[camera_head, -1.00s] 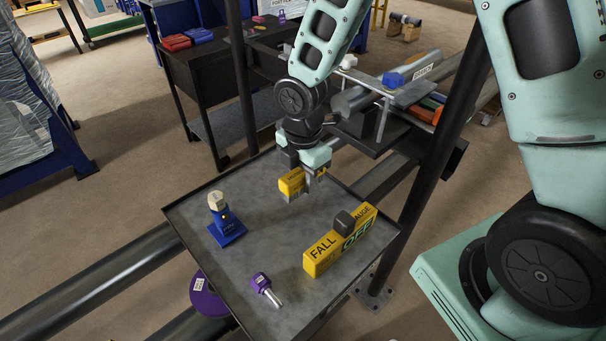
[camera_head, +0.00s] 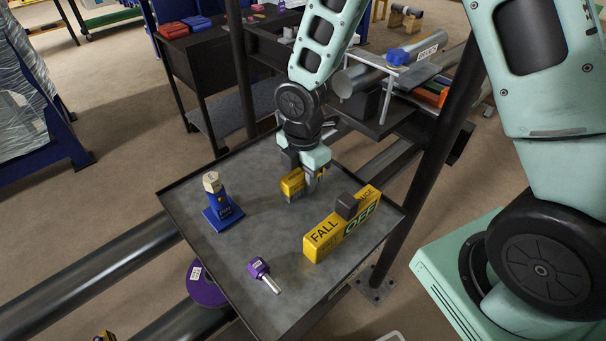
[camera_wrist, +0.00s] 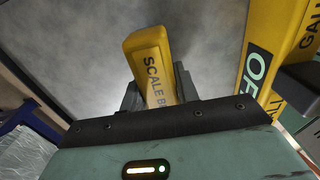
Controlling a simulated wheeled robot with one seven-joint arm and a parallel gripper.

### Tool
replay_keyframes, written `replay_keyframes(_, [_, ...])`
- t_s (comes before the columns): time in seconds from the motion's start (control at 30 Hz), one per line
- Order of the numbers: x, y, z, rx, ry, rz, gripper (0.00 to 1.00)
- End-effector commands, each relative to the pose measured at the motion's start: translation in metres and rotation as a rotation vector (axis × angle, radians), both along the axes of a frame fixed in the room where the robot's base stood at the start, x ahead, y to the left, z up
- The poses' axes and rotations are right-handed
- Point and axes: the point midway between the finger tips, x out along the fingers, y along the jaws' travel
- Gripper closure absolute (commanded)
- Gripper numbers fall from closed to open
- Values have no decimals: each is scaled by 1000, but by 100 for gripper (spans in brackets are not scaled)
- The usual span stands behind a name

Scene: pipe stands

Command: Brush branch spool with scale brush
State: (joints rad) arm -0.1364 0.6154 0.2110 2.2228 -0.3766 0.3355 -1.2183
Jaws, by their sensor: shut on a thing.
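The scale brush (camera_head: 293,183) is a yellow block with dark lettering. My gripper (camera_head: 303,184) is shut on it, low over the grey tray. In the wrist view the scale brush (camera_wrist: 151,62) sits between the two dark fingers, with "SCALE B" readable on its side. I cannot tell whether it touches the tray. The branch spool, a grey pipe with a "BRANCH" label (camera_head: 428,52), lies on the stand behind and to the right of my gripper. A blue clamp-like piece (camera_head: 398,57) is on it.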

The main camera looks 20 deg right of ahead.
Motion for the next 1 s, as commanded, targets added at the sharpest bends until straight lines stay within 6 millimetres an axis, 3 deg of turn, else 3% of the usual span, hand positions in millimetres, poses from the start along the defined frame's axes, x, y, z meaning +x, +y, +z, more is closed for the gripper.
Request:
replay_keyframes(0.23, [0,0,-17,0,1,0,88])
replay_keyframes(0.27, [0,0,-14,0,1,0,61])
replay_keyframes(0.33, [0,0,-13,0,0,0,44])
replay_keyframes(1.0, [0,0,-12,0,1,0,44])
